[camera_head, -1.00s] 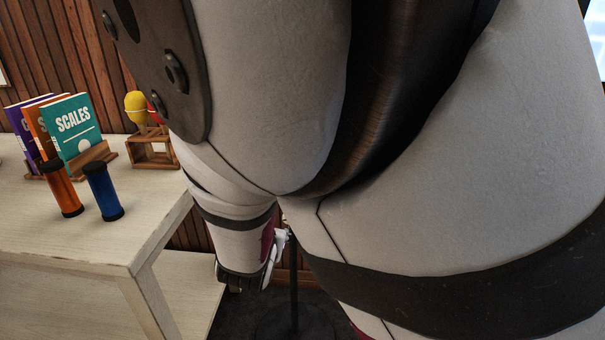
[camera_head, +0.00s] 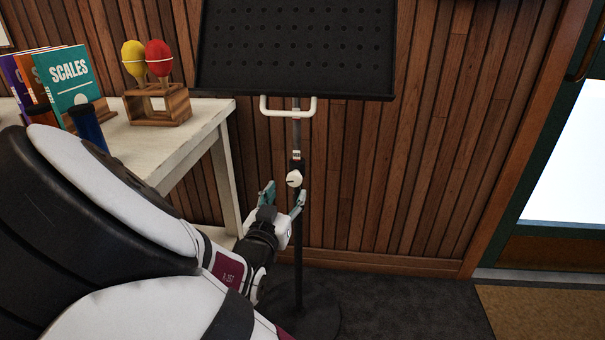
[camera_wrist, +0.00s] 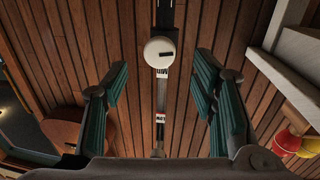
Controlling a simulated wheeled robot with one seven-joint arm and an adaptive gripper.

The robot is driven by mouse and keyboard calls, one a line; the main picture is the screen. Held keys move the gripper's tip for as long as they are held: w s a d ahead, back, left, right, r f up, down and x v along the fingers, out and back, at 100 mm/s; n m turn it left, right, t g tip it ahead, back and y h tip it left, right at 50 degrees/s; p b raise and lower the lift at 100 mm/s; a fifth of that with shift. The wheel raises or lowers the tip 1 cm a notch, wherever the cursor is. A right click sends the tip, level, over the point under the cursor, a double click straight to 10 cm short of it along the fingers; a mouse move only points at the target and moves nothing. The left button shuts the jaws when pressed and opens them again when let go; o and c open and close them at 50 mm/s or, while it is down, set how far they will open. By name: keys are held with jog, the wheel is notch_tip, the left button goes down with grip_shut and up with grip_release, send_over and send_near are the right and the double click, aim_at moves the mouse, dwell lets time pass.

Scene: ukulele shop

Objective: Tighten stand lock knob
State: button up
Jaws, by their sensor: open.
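A black music stand (camera_head: 299,240) stands upright by the wood wall, with a perforated desk (camera_head: 295,50) on top. Its lock knob (camera_head: 294,179) is a small white disc with a dark mark, on the pole below the desk. It also shows in the wrist view, where the knob (camera_wrist: 159,54) is upper centre, lying between the lines of the two fingers. My gripper (camera_head: 284,196) is open and empty, its teal-padded fingers just below and around the knob's level in the head view. In the wrist view, my gripper (camera_wrist: 161,72) appears apart from the knob; the exact gap is unclear.
A pale table (camera_head: 205,125) stands on the left with books (camera_head: 72,80), a blue tube (camera_head: 88,128) and maracas (camera_head: 159,58) in a wooden holder. The stand's round base (camera_head: 325,318) rests on dark carpet. Floor right of it is clear, with a doorway (camera_head: 545,240) beyond.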

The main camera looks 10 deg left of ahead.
aim_at(293, 182)
jog(key=w, duration=0.2)
jog(key=w+b, duration=0.1)
jog(key=w, duration=0.1)
jog(key=w+d+b, duration=0.1)
jog(key=w, duration=0.2)
jog(key=shift+c, duration=0.4)
jog(key=c, duration=1.1)
